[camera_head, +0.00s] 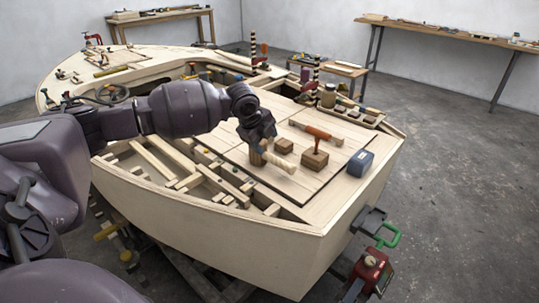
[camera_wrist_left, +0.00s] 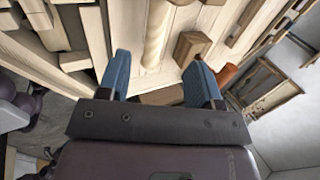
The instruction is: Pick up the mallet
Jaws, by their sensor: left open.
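The mallet (camera_head: 281,162) appears to be the pale wooden tool lying on the deck, with a light rounded handle and a browner head part beside it. My left gripper (camera_head: 258,139) is just above it and hides part of it. In the left wrist view a pale wooden rod (camera_wrist_left: 157,35), likely the mallet's handle, lies ahead between the lines of the two blue fingers. The left gripper (camera_wrist_left: 165,72) is open, with nothing seen held between its fingers. Whether a finger touches the mallet cannot be told. My right gripper is not in view.
Open hull frames (camera_head: 165,160) lie left of the deck. Benches stand along the walls.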

